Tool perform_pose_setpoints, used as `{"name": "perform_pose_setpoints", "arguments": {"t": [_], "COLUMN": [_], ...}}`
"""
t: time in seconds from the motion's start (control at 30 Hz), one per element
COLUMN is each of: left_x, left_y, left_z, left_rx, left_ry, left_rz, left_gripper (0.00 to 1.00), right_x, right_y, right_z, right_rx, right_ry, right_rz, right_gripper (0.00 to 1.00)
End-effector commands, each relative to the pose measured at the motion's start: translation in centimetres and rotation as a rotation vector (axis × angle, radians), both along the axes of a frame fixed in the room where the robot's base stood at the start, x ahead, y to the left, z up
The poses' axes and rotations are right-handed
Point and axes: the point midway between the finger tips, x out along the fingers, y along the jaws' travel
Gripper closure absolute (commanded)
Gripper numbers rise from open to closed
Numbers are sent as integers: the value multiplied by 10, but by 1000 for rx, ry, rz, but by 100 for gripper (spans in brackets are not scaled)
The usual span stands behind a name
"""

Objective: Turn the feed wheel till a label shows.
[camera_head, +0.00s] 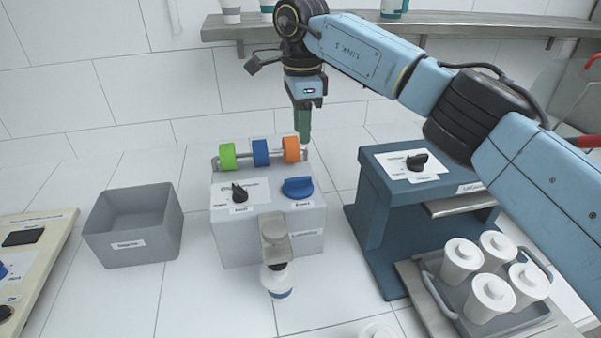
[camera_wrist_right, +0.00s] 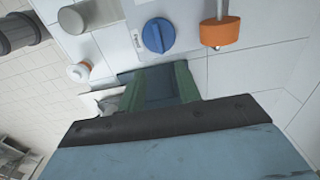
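The grey machine (camera_head: 267,233) stands mid-counter. A blue knob (camera_head: 298,187) sits on its top, with a small tag below it too small to read surely; I take it as the feed wheel. The knob also shows in the wrist view (camera_wrist_right: 158,35). A black knob (camera_head: 239,193) sits left of it. Green (camera_head: 227,157), blue (camera_head: 260,153) and orange (camera_head: 291,149) rollers are on a rod behind. My right gripper (camera_head: 304,137) points down by the orange roller, apart from the blue knob. Its green fingers are spread and empty in the wrist view (camera_wrist_right: 159,72). My left gripper is out of view.
A grey bin (camera_head: 132,227) stands left. A dark blue machine (camera_head: 375,225) stands right, beside a tray (camera_head: 452,298) of lidded white cups. A white cup (camera_head: 277,281) stands under the grey machine's spout. A metal shelf (camera_head: 463,24) runs along the wall.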

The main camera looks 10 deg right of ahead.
Motion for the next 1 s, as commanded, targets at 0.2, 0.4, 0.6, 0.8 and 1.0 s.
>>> {"name": "perform_pose_setpoints", "arguments": {"t": [0.2,0.4,0.6,0.8,1.0], "left_x": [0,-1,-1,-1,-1], "left_y": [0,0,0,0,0], "left_z": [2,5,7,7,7], "left_rx": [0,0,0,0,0], "left_ry": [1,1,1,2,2], "left_rz": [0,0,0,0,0], "left_gripper": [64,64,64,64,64], "right_x": [-1,-1,-1,-1,-1], "right_y": [0,1,1,1,1], "right_z": [-46,-86,-112,-121,-121], "right_rx": [3,4,6,5,5], "right_ry": [6,4,2,1,1], "right_rz": [0,0,1,1,1], "right_gripper": [66,66,66,66,66]}}
